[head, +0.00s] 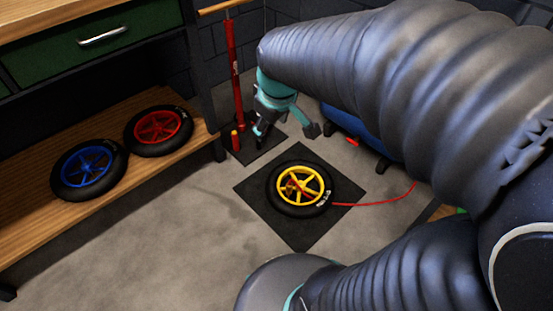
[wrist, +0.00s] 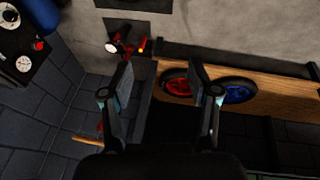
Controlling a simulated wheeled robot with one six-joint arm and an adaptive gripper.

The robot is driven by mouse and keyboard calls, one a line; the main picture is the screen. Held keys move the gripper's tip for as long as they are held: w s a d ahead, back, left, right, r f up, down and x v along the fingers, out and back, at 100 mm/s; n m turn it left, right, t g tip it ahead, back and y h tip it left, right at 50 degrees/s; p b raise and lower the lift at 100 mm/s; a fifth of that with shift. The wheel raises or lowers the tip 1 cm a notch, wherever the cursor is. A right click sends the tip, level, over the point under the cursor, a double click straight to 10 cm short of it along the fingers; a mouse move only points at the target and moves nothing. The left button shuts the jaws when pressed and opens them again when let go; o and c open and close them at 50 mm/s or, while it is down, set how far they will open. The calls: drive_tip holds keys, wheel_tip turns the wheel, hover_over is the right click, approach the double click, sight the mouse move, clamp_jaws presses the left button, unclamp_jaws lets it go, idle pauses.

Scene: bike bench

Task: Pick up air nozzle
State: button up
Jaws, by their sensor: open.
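A thin red hose (head: 385,202) runs over the floor from the right to a wheel with yellow spokes (head: 318,184). A small dark red shape (head: 294,187) shows at the middle of that wheel. It may be the air nozzle, but it is too small to tell. My gripper (head: 287,133) is open and empty in the air, behind the wheel in the head view and apart from it. In the wrist view its two fingers (wrist: 160,80) are spread wide with nothing between them. The yellow wheel and the hose do not show in the wrist view.
The yellow wheel lies on a dark mat (head: 295,237). A red floor pump (head: 235,75) stands behind my gripper. A blue tank (head: 372,137) is at the back right. Red (head: 158,131) and blue (head: 87,168) wheels lie on a wooden shelf (head: 40,220). The front floor is clear.

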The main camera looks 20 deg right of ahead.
drive_tip(key=w+d+f+n+g, duration=0.1)
drive_tip(key=w+d+f+n, duration=0.3)
drive_tip(key=w+f, duration=0.5)
drive_tip(key=n+g, duration=0.3)
drive_tip(key=n, duration=0.4)
hover_over(289, 188)
drive_tip(key=w, duration=0.2)
wheel_tip(289, 188, down, 26)
drive_tip(key=shift+n, duration=0.8)
drive_tip(key=f, duration=0.9)
drive_tip(key=d+f, duration=0.1)
drive_tip(key=f, duration=0.3)
drive_tip(key=shift+s+f, duration=0.1)
drive_tip(key=shift+f, duration=0.2)
drive_tip(key=shift+s+a+f, duration=0.1)
drive_tip(key=shift+s+f, duration=0.05)
drive_tip(key=shift+f, duration=1.3)
drive_tip(key=shift+s+a+f, duration=0.1)
drive_tip(key=shift+f, duration=1.35)
clamp_jaws()
